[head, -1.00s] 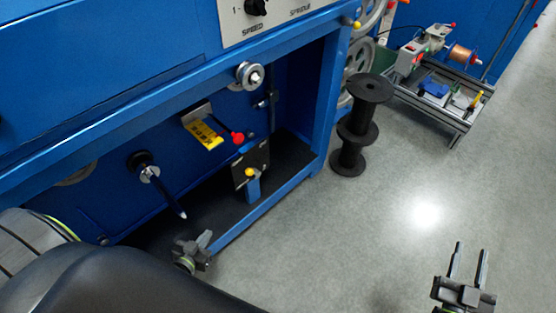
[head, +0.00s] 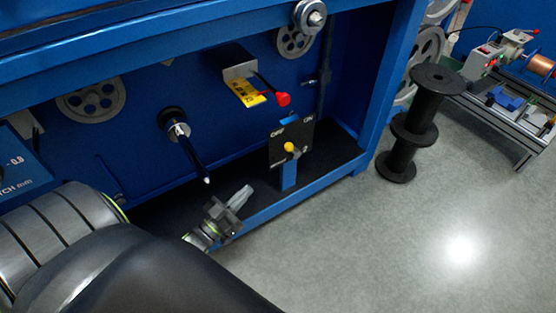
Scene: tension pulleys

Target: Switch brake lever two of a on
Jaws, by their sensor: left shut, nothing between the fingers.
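A black plate (head: 303,131) marked OFF at its upper left and ON at its upper right stands on a blue post inside the blue machine frame. A lever with a yellow knob (head: 289,147) sits in front of it, the knob near the plate's middle. Above it, a lever with a red knob (head: 283,99) sticks out beside a yellow label (head: 245,93). I cannot tell which one is brake lever two. My left gripper (head: 243,196) is shut and empty, low and left of the plate, apart from both levers. My right gripper is out of view.
A dark rod (head: 193,150) sticks out of the back panel, above and left of my left gripper. A blue lower rail (head: 262,216) runs along the frame's front. A black spool (head: 413,130) stands on the open grey floor to the right.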

